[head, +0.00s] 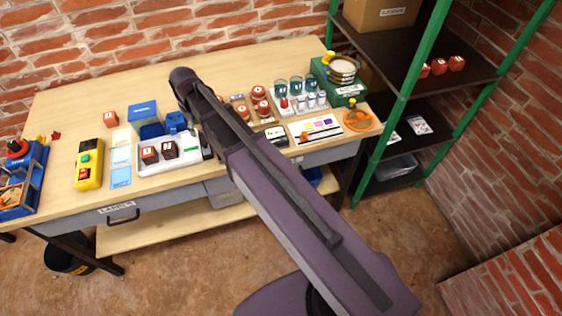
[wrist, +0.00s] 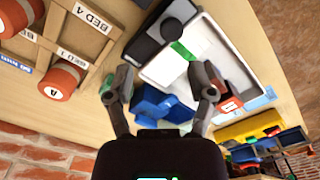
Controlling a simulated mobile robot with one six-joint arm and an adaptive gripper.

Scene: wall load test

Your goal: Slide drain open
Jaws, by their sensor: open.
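No part in view is clearly marked as a drain, so I cannot tell which piece it is. My gripper (wrist: 165,85) is open in the wrist view, its dark fingers spread on either side of a blue fixture (wrist: 155,106). The same blue fixture shows in the head view (head: 175,122), partly beside my arm. I cannot tell whether the fingers touch it. Near it lies a white tray (wrist: 210,48) with a green piece (wrist: 182,51) and a black part with a round knob (wrist: 172,29). In the head view my arm hides the fingers.
Red-capped canisters (wrist: 60,80) stand in a wooden rack marked BED on the left of the wrist view. In the head view, a yellow button box (head: 89,165) stands left of the tray and a green station (head: 338,85) at the bench's far right.

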